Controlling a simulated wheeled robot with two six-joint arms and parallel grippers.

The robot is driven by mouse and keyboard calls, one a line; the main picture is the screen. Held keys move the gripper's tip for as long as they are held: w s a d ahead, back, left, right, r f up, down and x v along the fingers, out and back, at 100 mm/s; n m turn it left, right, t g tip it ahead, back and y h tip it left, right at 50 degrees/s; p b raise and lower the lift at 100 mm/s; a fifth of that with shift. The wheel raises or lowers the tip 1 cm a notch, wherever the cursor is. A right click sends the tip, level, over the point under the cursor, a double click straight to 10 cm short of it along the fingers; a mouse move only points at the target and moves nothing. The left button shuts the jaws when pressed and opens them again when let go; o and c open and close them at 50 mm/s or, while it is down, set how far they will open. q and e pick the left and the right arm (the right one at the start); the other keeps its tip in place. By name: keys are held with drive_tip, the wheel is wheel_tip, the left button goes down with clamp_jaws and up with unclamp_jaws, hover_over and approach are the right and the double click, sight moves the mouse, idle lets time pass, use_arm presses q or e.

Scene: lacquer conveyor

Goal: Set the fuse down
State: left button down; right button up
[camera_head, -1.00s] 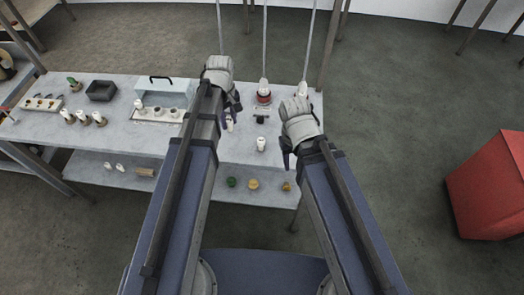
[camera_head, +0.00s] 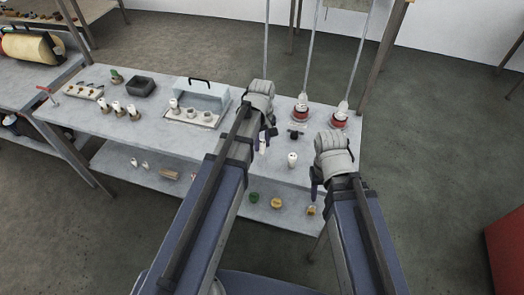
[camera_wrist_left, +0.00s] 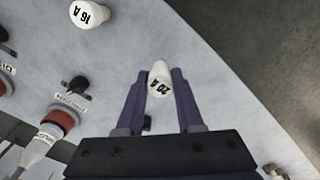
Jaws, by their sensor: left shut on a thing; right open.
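My left gripper (camera_head: 266,138) is over the right part of the grey bench (camera_head: 235,140). It is shut on a white fuse (camera_head: 262,146). In the left wrist view the fuse (camera_wrist_left: 159,80) sits between the dark fingertips (camera_wrist_left: 160,78), its printed end reading roughly "20 A". I cannot tell whether its base touches the bench top. A second white fuse (camera_head: 292,160), marked "16 A" in the left wrist view (camera_wrist_left: 90,13), stands upright on the bench to the right. My right gripper (camera_head: 317,186) is open near the bench's front right edge.
Two red-ringed fittings (camera_head: 301,113) (camera_head: 340,119) with rods and a small black switch (camera_head: 295,134) stand behind. A clear-lidded case (camera_head: 200,100), black tray (camera_head: 141,86) and several fuses (camera_head: 117,107) are at left. Coloured pieces (camera_head: 276,203) lie on the lower shelf.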

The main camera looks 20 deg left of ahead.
sight(262, 149)
use_arm(q)
drive_tip(key=shift+f+b, duration=1.3)
drive_tip(key=shift+f, duration=0.4)
drive_tip(key=shift+f, duration=0.15)
drive_tip(key=c, duration=0.5)
unclamp_jaws()
drive_tip(key=shift+c, duration=0.2)
wheel_tip(262, 149, up, 12)
drive_tip(key=p, duration=1.2)
drive_tip(key=shift+r, duration=0.25)
drive_tip(key=s+d+m+y, duration=0.1)
drive_tip(key=s+d+m, duration=0.9)
drive_tip(key=s+m, duration=0.2)
drive_tip(key=shift+s+d, duration=0.15)
drive_tip(key=shift+s, duration=1.1)
